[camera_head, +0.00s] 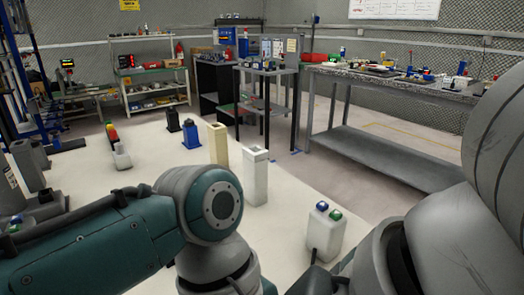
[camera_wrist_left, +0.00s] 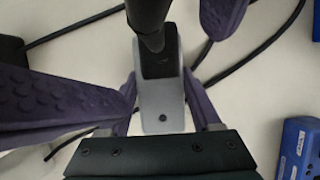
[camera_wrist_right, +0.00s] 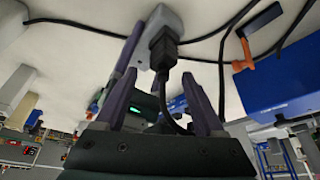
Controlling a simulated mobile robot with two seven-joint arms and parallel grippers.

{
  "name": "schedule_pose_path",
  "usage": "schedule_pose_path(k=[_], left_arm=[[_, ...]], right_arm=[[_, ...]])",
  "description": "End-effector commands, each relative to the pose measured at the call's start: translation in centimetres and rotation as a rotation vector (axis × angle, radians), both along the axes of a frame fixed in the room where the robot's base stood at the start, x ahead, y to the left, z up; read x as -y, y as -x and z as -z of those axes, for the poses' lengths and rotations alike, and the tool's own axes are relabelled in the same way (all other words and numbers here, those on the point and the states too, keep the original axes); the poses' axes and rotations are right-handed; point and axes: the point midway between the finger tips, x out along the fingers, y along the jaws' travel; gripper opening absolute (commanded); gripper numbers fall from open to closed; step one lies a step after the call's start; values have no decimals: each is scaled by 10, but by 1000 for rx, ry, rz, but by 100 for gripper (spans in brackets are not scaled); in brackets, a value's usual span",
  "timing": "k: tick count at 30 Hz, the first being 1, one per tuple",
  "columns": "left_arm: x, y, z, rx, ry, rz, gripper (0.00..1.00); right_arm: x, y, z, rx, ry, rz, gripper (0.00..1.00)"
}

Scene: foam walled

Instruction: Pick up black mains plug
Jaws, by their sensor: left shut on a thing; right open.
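The black mains plug (camera_wrist_right: 163,45) sits against a light grey socket block (camera_wrist_right: 164,17) in the right wrist view, with its black cord curving down. In the left wrist view the plug (camera_wrist_left: 160,60) lies against the grey block (camera_wrist_left: 162,108), with a thick black cord end above it. My left gripper (camera_wrist_left: 160,95) is shut on the grey block, one purple finger on each side. My right gripper (camera_wrist_right: 160,85) is open. Its fingers stand either side of the plug and cord; I cannot tell whether they touch. Both grippers are hidden in the head view behind my arms.
Black cables lie across the pale surface. A blue box (camera_wrist_left: 297,148) lies right in the left wrist view. In the right wrist view a blue unit (camera_wrist_right: 280,85) has an orange part (camera_wrist_right: 244,58) near it. The head view shows a box with blue and green buttons (camera_head: 325,232).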

Motion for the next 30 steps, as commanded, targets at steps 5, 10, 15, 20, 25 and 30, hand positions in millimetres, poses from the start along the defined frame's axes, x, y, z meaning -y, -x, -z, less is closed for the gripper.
schedule_pose_path(k=[5, 10, 15, 20, 25, 30], left_arm=[[0, 0, 0, 0, 0, 0, 0], [0, 0, 0, 1, 1, 0, 0], [0, 0, 0, 1, 1, 0, 0], [0, 0, 0, 0, 0, 1, 0], [0, 0, 0, 0, 0, 1, 0], [0, 0, 0, 0, 0, 1, 0]], right_arm=[[0, 0, 1, 0, 0, 0, 71], [0, 0, 1, 0, 0, 0, 56], [0, 0, 1, 0, 0, 0, 37], [0, 0, 1, 1, 0, 0, 19], [0, 0, 0, 1, 1, 0, 0], [0, 0, 1, 1, 1, 0, 0]])
